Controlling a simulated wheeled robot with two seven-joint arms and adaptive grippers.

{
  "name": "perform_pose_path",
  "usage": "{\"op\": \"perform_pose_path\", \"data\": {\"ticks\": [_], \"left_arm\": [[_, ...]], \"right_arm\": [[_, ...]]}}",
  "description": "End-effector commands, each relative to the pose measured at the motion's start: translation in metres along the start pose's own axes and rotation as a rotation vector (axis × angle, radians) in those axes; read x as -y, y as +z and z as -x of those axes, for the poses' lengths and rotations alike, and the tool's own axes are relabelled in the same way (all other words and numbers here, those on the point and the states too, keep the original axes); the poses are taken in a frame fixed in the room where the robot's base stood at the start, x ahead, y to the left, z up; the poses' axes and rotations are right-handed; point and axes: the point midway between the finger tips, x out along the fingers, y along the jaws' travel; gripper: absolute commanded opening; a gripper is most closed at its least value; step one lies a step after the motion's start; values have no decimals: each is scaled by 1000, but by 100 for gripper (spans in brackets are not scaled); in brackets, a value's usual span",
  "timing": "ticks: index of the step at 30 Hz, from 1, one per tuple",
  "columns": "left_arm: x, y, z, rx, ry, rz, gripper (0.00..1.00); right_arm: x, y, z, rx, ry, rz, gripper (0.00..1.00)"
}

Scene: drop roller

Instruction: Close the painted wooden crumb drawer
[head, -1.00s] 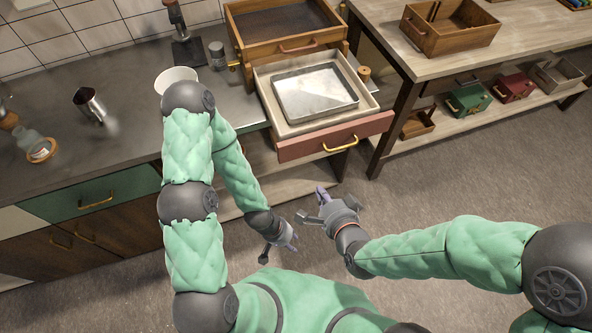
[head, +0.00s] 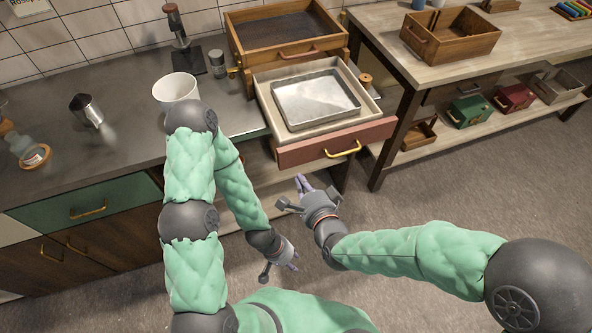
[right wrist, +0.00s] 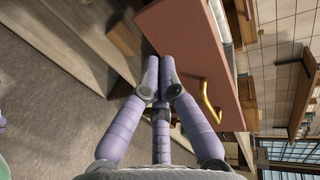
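The crumb drawer, with a painted red-pink front (head: 308,150) and brass handle (head: 344,151), stands pulled out of its wooden case (head: 288,50). A metal tray (head: 316,98) lies inside it. My right gripper (head: 302,183) is just below and in front of the drawer front in the head view, fingers pointing toward it. In the right wrist view its fingertips (right wrist: 160,64) are together and empty, beside the front panel (right wrist: 190,40) and left of the handle (right wrist: 210,103). I cannot tell if they touch it. My left gripper (head: 289,261) hangs low, apart from the drawer.
A white cup (head: 176,89), a metal jug (head: 86,110) and a small jar (head: 216,63) stand on the left counter. The right table holds a wooden crate (head: 450,35); its lower shelf holds small green and red boxes. The floor in front is clear.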

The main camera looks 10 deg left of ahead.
Motion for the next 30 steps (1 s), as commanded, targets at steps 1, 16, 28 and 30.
{"op": "perform_pose_path", "data": {"ticks": [1,16,28,30], "left_arm": [[2,0,-5,0,0,0,40],[5,0,-13,0,0,0,40],[5,0,-15,0,0,0,40],[6,-1,-17,0,0,0,40]], "right_arm": [[-2,0,-10,-1,0,0,0],[12,0,-49,-1,0,1,0],[13,0,-52,0,0,0,0],[13,0,-56,0,0,1,0]]}}
